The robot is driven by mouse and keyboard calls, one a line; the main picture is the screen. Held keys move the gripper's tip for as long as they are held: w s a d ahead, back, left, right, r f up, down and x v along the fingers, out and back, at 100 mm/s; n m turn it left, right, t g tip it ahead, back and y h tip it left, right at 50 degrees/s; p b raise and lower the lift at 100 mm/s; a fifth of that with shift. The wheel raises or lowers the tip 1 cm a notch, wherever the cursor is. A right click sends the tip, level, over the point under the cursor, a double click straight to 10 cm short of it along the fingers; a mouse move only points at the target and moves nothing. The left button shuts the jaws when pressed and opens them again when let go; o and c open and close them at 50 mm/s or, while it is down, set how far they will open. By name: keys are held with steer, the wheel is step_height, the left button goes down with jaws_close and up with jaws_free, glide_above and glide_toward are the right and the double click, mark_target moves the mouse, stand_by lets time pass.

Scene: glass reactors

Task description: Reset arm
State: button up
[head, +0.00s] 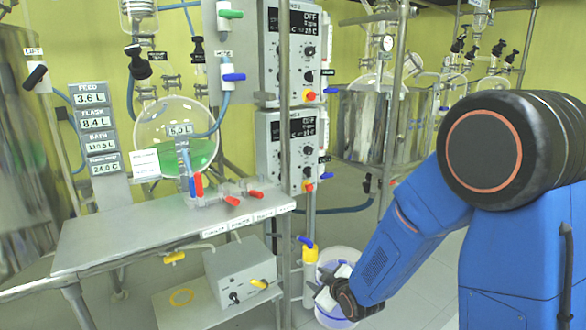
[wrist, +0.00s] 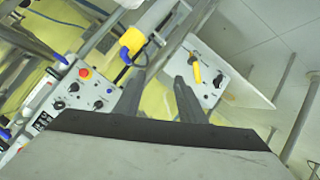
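My arm, blue with a black joint, reaches down from the right side of the head view. My gripper (head: 330,288) is low in front of a white bucket (head: 338,257), right of the steel bench. In the wrist view my gripper (wrist: 157,86) shows two dark fingers standing apart with nothing between them. The gripper seems apart from both. The finger tips are hard to make out in the head view.
The steel bench (head: 120,240) holds several red-handled valves. The grey box (head: 240,272) sits on its lower shelf. A round flask (head: 178,137) with green liquid and control panels (head: 290,145) stand behind. Vertical steel posts rise close to the gripper. Open floor (head: 425,290) shows beside the arm.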

steer(key=s+d+r+m+g+h, duration=0.3)
steer(key=s+d+r+m, duration=0.3)
steer(key=s+d+r, duration=0.6)
steer(key=s+d+r+m+g, duration=0.1)
steer(key=s+d, duration=0.2)
steer(key=s, duration=0.4)
steer(key=s+d+r+m+g+h, duration=0.1)
steer(key=s+d+r+m, duration=0.1)
steer(key=s, duration=0.6)
steer(key=s+d+r+m+g, duration=0.1)
steer(key=s+d, duration=0.3)
steer(key=s, duration=0.4)
steer(key=shift+s+r+m, duration=0.2)
steer(key=shift+r+m, duration=0.4)
steer(key=shift+r, duration=0.1)
